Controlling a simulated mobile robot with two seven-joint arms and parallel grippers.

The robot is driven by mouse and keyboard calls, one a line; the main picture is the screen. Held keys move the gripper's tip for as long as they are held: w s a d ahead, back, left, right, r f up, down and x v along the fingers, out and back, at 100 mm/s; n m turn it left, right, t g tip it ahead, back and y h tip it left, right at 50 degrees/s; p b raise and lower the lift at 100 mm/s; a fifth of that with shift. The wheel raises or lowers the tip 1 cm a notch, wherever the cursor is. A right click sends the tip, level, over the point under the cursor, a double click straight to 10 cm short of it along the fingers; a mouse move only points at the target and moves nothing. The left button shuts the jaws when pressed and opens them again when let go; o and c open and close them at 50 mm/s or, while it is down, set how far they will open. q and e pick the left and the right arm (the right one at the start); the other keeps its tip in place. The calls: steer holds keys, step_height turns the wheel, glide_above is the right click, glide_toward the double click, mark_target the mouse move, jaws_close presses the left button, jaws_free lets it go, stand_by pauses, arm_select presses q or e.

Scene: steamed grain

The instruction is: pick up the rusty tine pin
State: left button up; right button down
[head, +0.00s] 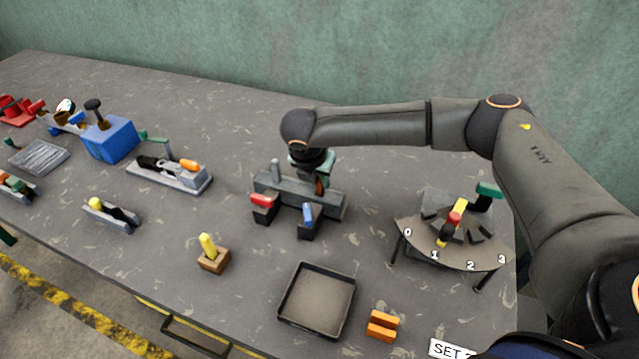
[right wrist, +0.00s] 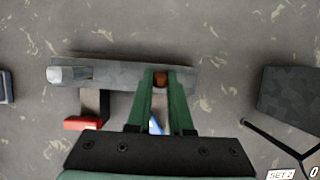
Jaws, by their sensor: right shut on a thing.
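The rusty tine pin (right wrist: 160,80) is a small reddish-brown piece between my right gripper's green fingertips in the right wrist view. It stands at a long grey block; I cannot tell whether it is still seated there. In the head view it is a small brown patch (head: 319,187) just under my right gripper (head: 314,178). My right gripper is shut on it, pointing down over the grey block (head: 335,205). Its lower end is hidden. My left gripper is not visible.
Red (head: 262,200) and blue (head: 308,212) handled parts sit in front of the block. A numbered dial stand (head: 450,252) is to the right. A black tray (head: 317,300), orange blocks (head: 382,324) and a wooden peg base (head: 213,260) lie in front. Other fixtures fill the left.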

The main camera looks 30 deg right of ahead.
step_height(320, 180, up, 17)
steer(key=shift+f, duration=0.15)
steer(key=shift+s, duration=0.1)
stand_by(0.5)
